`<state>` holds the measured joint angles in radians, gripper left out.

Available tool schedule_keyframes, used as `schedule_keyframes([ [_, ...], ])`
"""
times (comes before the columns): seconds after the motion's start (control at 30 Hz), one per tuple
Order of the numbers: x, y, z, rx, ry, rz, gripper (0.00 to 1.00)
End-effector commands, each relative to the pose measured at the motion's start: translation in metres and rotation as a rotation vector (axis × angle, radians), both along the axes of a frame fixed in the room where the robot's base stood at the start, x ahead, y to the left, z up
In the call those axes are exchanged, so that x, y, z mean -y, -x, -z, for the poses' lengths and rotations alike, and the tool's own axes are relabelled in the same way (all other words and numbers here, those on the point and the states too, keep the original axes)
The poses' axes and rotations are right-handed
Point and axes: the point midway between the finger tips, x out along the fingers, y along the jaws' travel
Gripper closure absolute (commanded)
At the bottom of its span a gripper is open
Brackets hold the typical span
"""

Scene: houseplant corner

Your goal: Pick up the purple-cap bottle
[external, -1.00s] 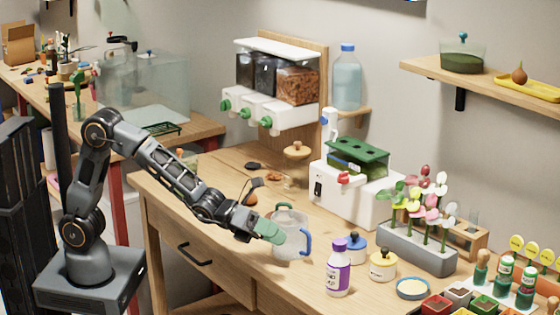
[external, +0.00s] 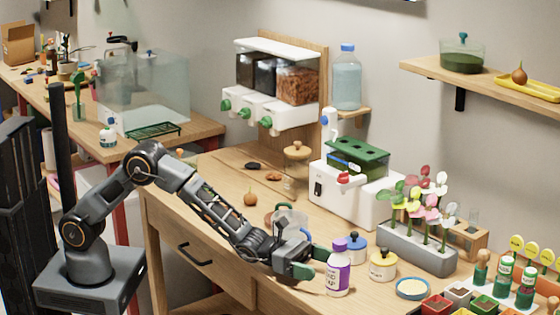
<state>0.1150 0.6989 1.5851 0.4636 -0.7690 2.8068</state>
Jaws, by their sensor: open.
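The purple-cap bottle (external: 338,272), white with a purple label, stands upright near the front edge of the wooden table. My gripper (external: 312,262) is low over the table, just left of the bottle and pointing at it. Its green-tipped fingers are apart, with nothing seen between them. The far fingertip reaches close to the bottle's left side; I cannot tell whether it touches.
A clear jug (external: 289,222) stands behind my gripper. A shallow dish (external: 412,289) lies further right. The table (external: 230,182) is mostly clear at the back left.

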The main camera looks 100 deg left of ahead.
Motion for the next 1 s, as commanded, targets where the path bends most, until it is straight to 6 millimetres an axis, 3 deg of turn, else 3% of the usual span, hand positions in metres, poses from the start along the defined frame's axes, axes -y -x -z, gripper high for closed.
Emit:
schedule_keyframes([
  [0.27,0.007,-0.013,0.000,-0.001,0.000,0.001,0.12],
  [0.63,0.026,-0.050,0.002,-0.002,0.001,0.000,0.12],
  [1.0,0.028,-0.055,0.003,-0.001,0.000,-0.001,0.12],
])
